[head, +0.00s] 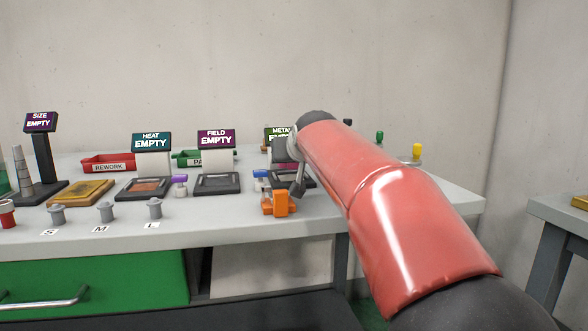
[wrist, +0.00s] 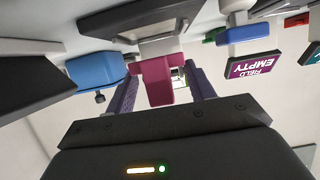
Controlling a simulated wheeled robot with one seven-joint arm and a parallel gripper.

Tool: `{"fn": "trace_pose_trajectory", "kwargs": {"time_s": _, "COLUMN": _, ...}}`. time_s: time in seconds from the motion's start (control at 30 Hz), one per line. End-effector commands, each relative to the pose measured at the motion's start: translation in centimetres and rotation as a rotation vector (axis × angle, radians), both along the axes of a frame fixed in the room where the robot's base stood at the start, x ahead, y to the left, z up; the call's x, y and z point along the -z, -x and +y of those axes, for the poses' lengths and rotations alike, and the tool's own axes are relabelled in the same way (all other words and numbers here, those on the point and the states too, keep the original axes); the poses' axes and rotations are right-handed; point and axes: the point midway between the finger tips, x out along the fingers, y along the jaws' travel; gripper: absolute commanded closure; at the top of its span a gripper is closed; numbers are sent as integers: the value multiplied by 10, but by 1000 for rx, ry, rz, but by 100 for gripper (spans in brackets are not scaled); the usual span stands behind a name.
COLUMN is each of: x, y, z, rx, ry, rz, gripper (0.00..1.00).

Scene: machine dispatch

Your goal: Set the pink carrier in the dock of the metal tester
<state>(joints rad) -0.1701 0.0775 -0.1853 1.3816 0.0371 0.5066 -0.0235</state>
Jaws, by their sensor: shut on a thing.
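The pink carrier (wrist: 154,82) is between the two purple-grey fingers of my gripper (wrist: 161,88) in the wrist view, which is upside down. My gripper is shut on it. A dark frame with a pale inside, apparently the dock of the metal tester (wrist: 105,18), lies just beyond the carrier. I cannot tell whether they touch. In the head view the metal tester's screen (head: 277,131) is partly hidden by my red arm. My gripper (head: 297,185) hangs in front of that tester, and its dock is mostly hidden.
An orange object (head: 279,203) stands at the table's front edge, close to my gripper. The field tester (head: 217,183) and heat tester (head: 143,188) are to the left and read EMPTY. A blue object (wrist: 92,70) is beside one finger. Green and yellow pieces stand at the right.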

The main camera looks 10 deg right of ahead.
Motion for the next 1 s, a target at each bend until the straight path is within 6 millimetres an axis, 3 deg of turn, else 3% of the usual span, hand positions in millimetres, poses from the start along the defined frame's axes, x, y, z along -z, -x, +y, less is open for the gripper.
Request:
{"fn": "trace_pose_trajectory", "kwargs": {"time_s": 0.77, "x": 13, "y": 0, "z": 0, "rx": 1, "ry": 0, "rz": -1, "gripper": 76}}
{"fn": "trace_pose_trajectory", "kwargs": {"time_s": 0.8, "x": 14, "y": 0, "z": 0, "rx": 1, "ry": 0, "rz": 1, "gripper": 42}}
{"fn": "trace_pose_trajectory", "kwargs": {"time_s": 0.93, "x": 15, "y": 0, "z": 0, "rx": 1, "ry": 1, "rz": 2, "gripper": 25}}
{"fn": "trace_pose_trajectory", "kwargs": {"time_s": 1.0, "x": 15, "y": 0, "z": 0, "rx": 0, "ry": 1, "rz": 3, "gripper": 24}}
